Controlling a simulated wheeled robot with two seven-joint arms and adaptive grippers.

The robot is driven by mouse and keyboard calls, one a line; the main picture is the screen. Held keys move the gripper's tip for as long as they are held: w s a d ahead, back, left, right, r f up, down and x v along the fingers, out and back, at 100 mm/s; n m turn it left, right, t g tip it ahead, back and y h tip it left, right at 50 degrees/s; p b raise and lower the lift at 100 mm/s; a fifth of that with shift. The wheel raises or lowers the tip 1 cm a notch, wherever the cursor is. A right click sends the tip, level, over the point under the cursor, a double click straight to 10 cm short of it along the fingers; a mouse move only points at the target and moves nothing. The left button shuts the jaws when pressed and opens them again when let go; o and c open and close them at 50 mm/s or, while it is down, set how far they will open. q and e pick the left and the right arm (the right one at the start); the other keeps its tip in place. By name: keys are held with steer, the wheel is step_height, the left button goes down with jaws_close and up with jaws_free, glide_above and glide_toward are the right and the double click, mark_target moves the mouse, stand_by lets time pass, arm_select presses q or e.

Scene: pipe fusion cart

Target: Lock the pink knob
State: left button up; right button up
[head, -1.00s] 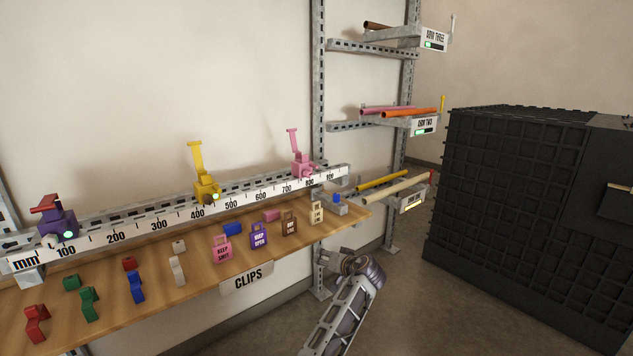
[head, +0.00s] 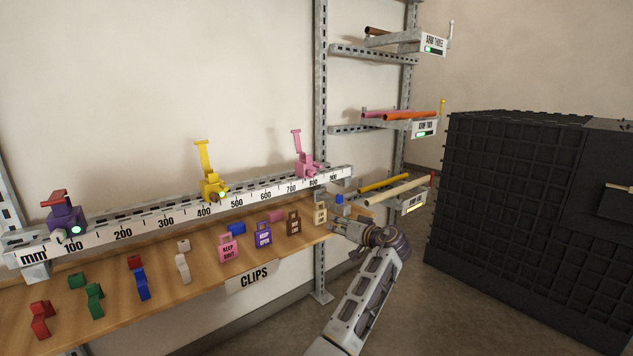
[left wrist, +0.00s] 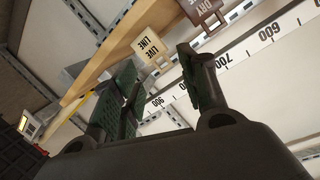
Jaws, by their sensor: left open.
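The pink knob (head: 306,165) is a pink clamp with an upright lever near the right end of the white millimetre ruler, between about 700 and 800. It does not show in the left wrist view. My left gripper (head: 340,229) is at the right end of the wooden shelf, below and right of the pink knob and apart from it. In the left wrist view its two dark fingers (left wrist: 160,88) are spread with nothing between them. A pink KEEP SHUT tag (head: 228,248) stands on the shelf. My right gripper is not in view.
A cream tag (head: 320,213), also in the left wrist view (left wrist: 150,47), stands close to my left gripper. Brown (head: 293,224) and purple (head: 263,236) tags stand left of it. Yellow (head: 212,185) and purple (head: 67,218) clamps sit along the ruler. A black crate (head: 530,220) fills the right.

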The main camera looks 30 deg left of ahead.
arm_select(q)
step_height(320, 180, up, 13)
steer(key=n+y+b, duration=0.2)
steer(key=n+y, duration=0.1)
steer(key=shift+w+d+g, duration=0.15)
steer(key=shift+d+g, duration=0.15)
steer(key=shift+g, duration=0.1)
steer(key=shift+f, duration=0.1)
